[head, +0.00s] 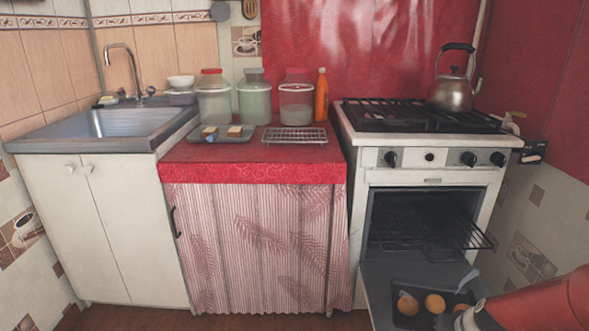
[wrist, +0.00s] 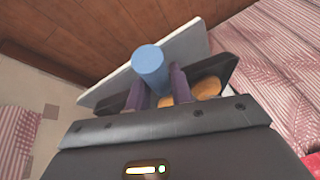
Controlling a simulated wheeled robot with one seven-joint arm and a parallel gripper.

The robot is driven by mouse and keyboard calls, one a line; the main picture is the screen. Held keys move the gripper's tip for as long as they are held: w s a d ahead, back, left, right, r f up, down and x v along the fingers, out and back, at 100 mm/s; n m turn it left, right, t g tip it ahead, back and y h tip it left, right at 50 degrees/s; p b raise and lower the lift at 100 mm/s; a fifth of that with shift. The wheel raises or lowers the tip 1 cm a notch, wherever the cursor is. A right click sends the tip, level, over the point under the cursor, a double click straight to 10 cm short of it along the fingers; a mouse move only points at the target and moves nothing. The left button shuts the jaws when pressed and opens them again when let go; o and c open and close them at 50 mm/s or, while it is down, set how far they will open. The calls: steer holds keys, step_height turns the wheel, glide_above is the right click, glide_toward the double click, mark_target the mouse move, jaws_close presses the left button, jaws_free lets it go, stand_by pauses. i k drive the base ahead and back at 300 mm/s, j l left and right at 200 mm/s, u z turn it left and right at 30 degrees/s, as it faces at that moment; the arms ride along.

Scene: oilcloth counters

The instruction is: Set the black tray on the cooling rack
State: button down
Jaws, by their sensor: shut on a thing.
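The black tray (head: 420,292) holds brown round buns (head: 434,303) and is at the lower right, over the open oven door. I cannot tell whether it touches the door. My gripper (wrist: 157,90) is shut at the tray's edge, with a blue upright piece (wrist: 150,66) between its fingers, seemingly the tray's handle. The tray also shows in the wrist view (wrist: 230,72), partly hidden by my gripper. The cooling rack (head: 295,135), a wire grid, lies empty on the red counter, left of the stove.
A grey tray (head: 220,138) with two small pieces sits left of the rack. Jars (head: 254,97) and an orange bottle (head: 321,95) stand behind it. The oven door (head: 385,300) is down and an oven shelf (head: 430,236) sticks out. A kettle (head: 451,93) stands on the stove.

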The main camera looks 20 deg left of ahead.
mark_target(296, 134)
steer(key=j+z, duration=0.3)
steer(key=j, duration=2.1)
steer(key=k, duration=0.05)
